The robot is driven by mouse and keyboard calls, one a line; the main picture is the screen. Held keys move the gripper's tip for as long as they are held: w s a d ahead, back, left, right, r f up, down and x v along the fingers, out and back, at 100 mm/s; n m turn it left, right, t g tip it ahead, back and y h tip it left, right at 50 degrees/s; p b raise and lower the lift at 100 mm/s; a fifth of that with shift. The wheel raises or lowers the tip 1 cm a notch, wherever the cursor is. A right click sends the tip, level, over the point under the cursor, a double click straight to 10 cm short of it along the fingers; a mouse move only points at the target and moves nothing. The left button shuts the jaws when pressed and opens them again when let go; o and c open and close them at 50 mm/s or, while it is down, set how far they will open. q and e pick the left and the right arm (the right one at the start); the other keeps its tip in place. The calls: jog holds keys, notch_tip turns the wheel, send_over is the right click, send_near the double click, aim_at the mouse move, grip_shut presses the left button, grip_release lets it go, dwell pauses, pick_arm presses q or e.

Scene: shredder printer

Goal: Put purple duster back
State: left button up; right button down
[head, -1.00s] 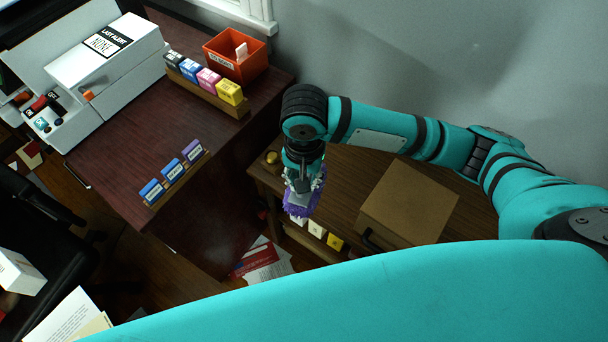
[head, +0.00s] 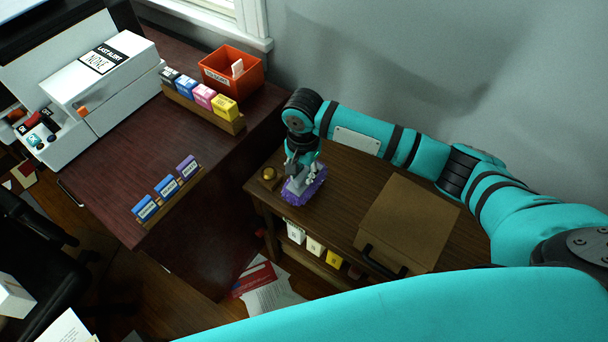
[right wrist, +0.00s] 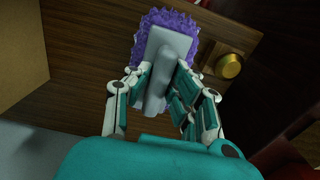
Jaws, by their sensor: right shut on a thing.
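The purple duster (head: 303,191) has a fuzzy purple pad and a grey body. My right gripper (head: 301,167) is shut on its grey handle and holds it over the left end of the wooden side table (head: 335,168). In the right wrist view, the duster (right wrist: 153,28) sits between the fingers of my right gripper (right wrist: 160,92), purple pad toward the table top. I cannot tell whether the pad touches the wood. My left gripper is not in view.
A round brass object (head: 268,173) stands just left of the duster. A brown box (head: 408,222) takes up the table's right part. Small cartons (head: 314,245) sit on the shelf below. The dark red desk (head: 130,130) with a printer (head: 103,75) is at left.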

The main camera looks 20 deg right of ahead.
aim_at(304, 168)
jog(key=shift+w+d, duration=0.1)
jog(key=shift+w, duration=0.2)
jog(key=f, duration=0.2)
jog(key=shift+w+d+f, duration=0.2)
jog(key=shift+w+f, duration=0.1)
jog(key=shift+f, duration=0.55)
jog(key=c, duration=1.2)
grip_release()
jog(key=shift+f, duration=0.1)
notch_tip(304, 168, up, 12)
jog(key=shift+r, duration=0.15)
